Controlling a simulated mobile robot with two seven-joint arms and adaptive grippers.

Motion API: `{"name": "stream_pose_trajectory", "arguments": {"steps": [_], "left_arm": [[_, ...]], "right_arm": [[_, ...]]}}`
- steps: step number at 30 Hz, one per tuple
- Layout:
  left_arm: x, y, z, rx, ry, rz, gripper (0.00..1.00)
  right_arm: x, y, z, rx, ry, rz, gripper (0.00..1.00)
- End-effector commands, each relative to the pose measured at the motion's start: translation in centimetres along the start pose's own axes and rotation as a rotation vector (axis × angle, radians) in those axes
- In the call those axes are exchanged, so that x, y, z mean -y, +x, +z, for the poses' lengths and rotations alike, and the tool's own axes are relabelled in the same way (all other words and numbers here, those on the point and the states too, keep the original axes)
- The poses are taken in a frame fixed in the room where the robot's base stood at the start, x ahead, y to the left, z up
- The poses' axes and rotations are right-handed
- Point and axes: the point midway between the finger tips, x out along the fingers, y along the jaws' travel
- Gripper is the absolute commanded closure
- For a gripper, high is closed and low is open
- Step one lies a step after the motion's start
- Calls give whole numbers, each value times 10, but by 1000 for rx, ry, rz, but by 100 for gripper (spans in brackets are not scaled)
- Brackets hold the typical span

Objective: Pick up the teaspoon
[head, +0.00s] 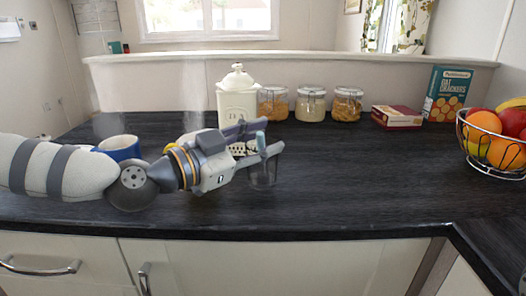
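I cannot make out a teaspoon in the head view. My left gripper (264,136) reaches in from the left over the dark worktop (370,190), pointing right. Its two fingers are apart, and I see nothing held between their tips. A pale object with dark holes or spots (238,149) shows partly behind the fingers. A faint, see-through vessel-like shape (264,176) shows just below the fingertips; I cannot tell exactly what it is. My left arm and gripper hide part of the worktop. My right gripper is not in view.
A blue mug (119,148) stands behind my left arm. At the back stand a white lidded canister (237,100), several glass jars (311,105), a red box (397,117) and a cracker box (446,94). A wire fruit bowl (492,150) is at right. The centre-right worktop is clear.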

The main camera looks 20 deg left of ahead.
Motion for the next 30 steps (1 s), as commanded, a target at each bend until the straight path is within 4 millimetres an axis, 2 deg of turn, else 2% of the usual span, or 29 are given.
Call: {"name": "stream_pose_trajectory", "arguments": {"steps": [4,5,9,20,23,27,30], "left_arm": [[1,-1,-3,-3,2,-2,65],[1,-1,-3,-3,2,-2,69],[1,-1,-3,-3,2,-2,100],[2,-1,-6,-4,3,-2,100],[11,-2,-26,-12,11,-6,100],[27,-4,-66,-19,17,-9,100],[36,-4,-84,-16,15,-7,100]], "right_arm": [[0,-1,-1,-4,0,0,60],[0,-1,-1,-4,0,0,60],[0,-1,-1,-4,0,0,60],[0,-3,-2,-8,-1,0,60],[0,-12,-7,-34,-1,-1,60],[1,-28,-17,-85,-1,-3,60],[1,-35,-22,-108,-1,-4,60]]}}
